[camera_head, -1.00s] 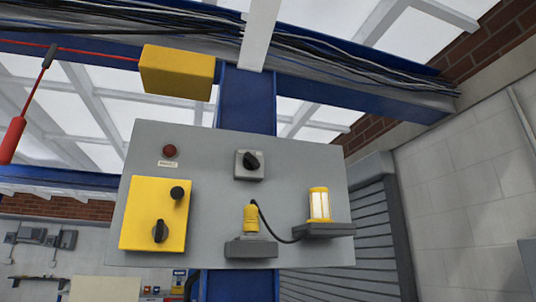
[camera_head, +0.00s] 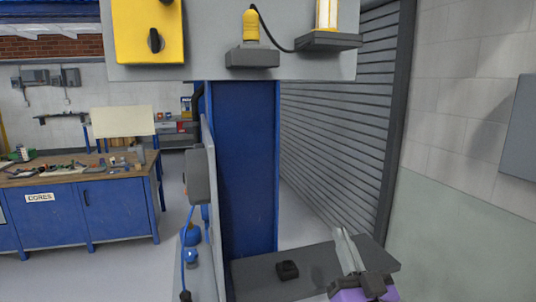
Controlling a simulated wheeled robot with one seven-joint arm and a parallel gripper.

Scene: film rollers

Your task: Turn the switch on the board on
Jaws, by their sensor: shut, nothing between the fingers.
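The grey board (camera_head: 205,60) hangs at the top, with only its lower part in view. A yellow box (camera_head: 130,30) on its left bears a black rotary switch (camera_head: 154,40) with its handle about upright. The upper part of the board, where a grey box with a second black knob sat in the earlier frame, is out of view. My gripper (camera_head: 341,232) shows at the lower right as thin metallic fingers on a purple and black body. It is shut and empty, well below the board and to the right of the yellow box.
A yellow plug (camera_head: 250,27) and a yellow lamp (camera_head: 327,14) stand on small dark ledges of the board. A blue column (camera_head: 247,160) stands below. A dark shelf (camera_head: 255,285) with a small black item (camera_head: 287,270) lies low in front. A blue workbench (camera_head: 115,205) stands at left.

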